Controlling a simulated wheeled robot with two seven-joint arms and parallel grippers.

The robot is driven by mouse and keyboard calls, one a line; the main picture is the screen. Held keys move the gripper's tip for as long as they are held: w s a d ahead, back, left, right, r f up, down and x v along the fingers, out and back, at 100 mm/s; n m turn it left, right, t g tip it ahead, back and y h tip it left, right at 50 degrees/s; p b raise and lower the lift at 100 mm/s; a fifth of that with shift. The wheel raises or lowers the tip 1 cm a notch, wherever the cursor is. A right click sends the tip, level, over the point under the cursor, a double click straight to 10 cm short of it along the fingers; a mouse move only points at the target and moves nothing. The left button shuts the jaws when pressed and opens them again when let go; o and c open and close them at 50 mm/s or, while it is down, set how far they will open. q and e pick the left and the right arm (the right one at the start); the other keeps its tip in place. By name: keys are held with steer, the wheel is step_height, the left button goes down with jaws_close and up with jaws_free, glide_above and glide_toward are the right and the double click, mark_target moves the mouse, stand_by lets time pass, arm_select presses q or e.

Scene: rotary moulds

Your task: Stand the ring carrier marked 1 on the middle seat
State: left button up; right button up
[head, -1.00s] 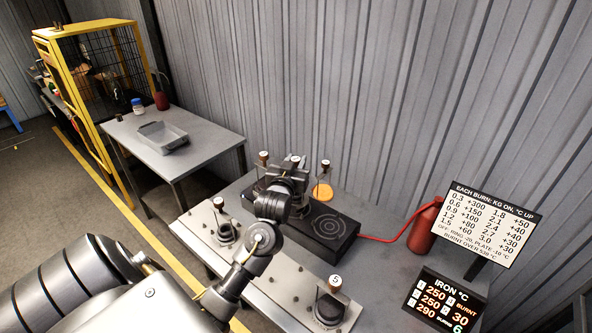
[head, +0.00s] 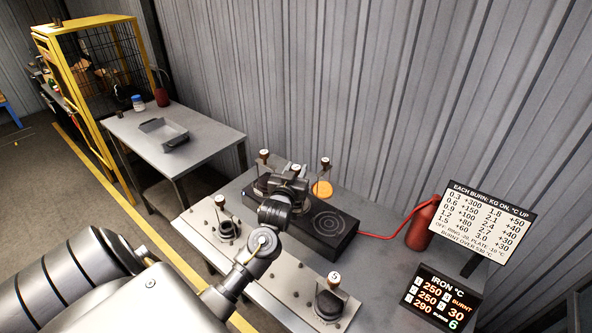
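My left gripper (head: 278,186) is over the left part of the black burner, seen from behind; its fingers are hidden. A ring carrier's knob (head: 296,170) stands just past it and moves with it, so the gripper seems shut on that carrier; its mark is too small to read. The white seat plate (head: 283,291) lies in front. A carrier (head: 226,231) stands on its left seat and another (head: 330,302), marked 5 or S, on its right seat. My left arm hides the middle seat. My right gripper is not in view.
Two more knobbed carriers (head: 264,155) (head: 325,162) stand behind, the right one with an orange disc. The black burner (head: 345,238) has a red hose to a red cylinder (head: 422,225). A burn chart (head: 491,222) and an iron display (head: 440,298) stand right. A tray (head: 163,133) lies on the back-left table.

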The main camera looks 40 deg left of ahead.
arm_select(q)
steer(key=shift+o, duration=1.4)
steer(key=shift+r, duration=0.15)
steer(key=shift+s+d, duration=0.1)
steer(key=shift+s, duration=0.2)
steer(key=b+v, duration=0.3)
steer(key=v, duration=0.8)
steer(key=shift+s, duration=0.25)
